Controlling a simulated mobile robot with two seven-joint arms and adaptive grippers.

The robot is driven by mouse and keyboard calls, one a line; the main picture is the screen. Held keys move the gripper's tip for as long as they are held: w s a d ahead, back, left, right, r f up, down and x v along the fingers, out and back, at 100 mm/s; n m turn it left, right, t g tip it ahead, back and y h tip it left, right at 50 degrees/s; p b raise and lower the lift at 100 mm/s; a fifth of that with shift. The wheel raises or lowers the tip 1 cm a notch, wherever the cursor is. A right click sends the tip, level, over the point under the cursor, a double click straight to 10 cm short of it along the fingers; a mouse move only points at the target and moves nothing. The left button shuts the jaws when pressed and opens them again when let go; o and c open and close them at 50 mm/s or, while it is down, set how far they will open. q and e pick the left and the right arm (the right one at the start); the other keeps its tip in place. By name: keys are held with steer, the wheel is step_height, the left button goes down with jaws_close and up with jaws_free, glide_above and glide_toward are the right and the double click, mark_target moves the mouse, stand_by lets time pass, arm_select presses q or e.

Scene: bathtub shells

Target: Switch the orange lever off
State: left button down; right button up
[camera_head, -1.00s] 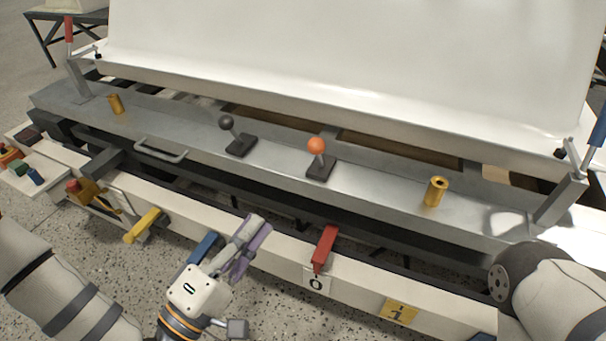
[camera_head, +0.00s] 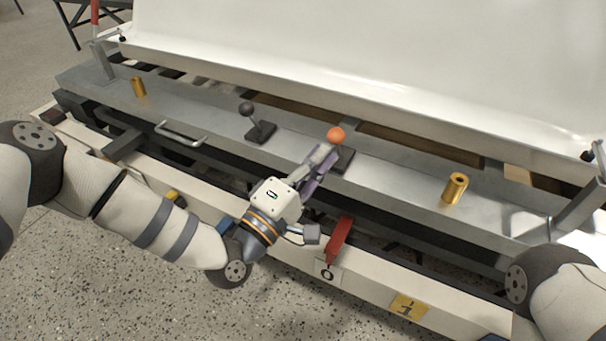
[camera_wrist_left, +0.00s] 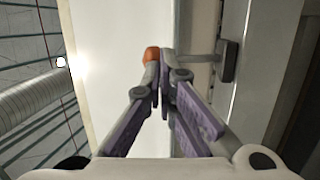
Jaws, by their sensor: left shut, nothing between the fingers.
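The orange lever has a round orange knob (camera_head: 336,135) on a dark base (camera_head: 343,159) on the grey metal rail. My left gripper (camera_head: 325,156) is shut and empty, with its fingertips just in front of and below the knob in the head view; its fingers hide the lever's stem there. In the left wrist view the orange knob (camera_wrist_left: 152,54) shows just beyond the shut fingertips (camera_wrist_left: 164,64), with the lever's stem reaching right to its base (camera_wrist_left: 229,62). I cannot tell whether the fingertips touch the lever. My right gripper is not in view.
A black-knobbed lever (camera_head: 247,109) stands left of the orange one. Gold cylinders (camera_head: 455,187) stand on the rail. A metal handle (camera_head: 181,134) is at the rail's front left. A red lever (camera_head: 340,240) sits below on the white beam. The white tub shell rises behind.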

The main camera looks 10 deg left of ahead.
arm_select(q)
steer(key=shift+w+d+r, duration=0.1)
steer(key=shift+w+d, duration=0.05)
steer(key=shift+w, duration=0.05)
steer(key=shift+r, duration=0.1)
